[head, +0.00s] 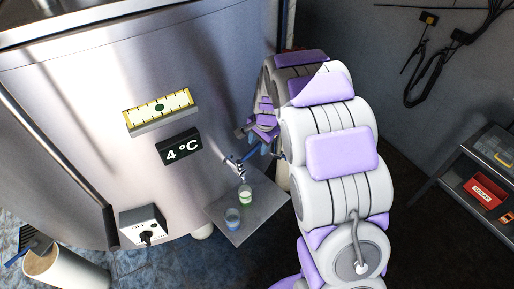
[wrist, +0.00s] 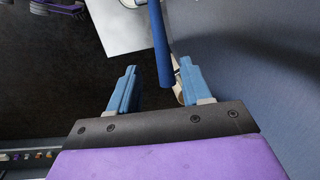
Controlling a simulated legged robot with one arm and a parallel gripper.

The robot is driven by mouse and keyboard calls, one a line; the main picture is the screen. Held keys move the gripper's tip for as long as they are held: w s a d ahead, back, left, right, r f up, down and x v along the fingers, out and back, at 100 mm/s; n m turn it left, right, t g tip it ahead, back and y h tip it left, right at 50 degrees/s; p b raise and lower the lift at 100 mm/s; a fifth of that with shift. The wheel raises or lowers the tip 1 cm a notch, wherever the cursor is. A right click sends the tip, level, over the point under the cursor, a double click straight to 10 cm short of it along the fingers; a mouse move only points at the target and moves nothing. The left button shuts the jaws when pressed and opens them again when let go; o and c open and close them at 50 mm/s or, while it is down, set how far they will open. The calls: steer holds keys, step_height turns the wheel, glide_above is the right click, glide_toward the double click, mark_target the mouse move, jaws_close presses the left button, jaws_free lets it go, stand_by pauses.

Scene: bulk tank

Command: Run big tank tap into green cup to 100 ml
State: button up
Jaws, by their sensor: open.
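The big steel tank (head: 70,95) fills the left of the head view. Its tap (head: 233,166) sticks out low on the front. The green cup (head: 245,195) stands upright on a small grey shelf (head: 245,228), directly below the spout. It looks pale inside; its level is too small to read. My gripper (head: 259,146) is beside the tap on the right. In the wrist view my gripper (wrist: 158,72) is open, and a blue bar (wrist: 159,40), apparently the tap lever, reaches between its blue fingers, closer to the right one.
A blue cup (head: 232,217) stands on the shelf, left of and nearer than the green cup. A temperature display (head: 184,147) reads 4 °C below a yellow gauge (head: 158,108). A socket box (head: 144,226) is lower left. A cart (head: 480,160) stands at right.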

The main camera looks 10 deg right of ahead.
mark_target(252, 149)
steer(key=shift+a+f, duration=0.1)
steer(key=shift+f, duration=0.55)
steer(key=shift+w+a+f, duration=0.15)
steer(key=shift+a+f, duration=0.3)
steer(key=shift+a, duration=0.7)
steer(key=shift+d, duration=0.9)
steer(key=c, duration=0.5)
steer(key=shift+c, duration=0.9)
steer(key=shift+a, duration=0.4)
jaws_close()
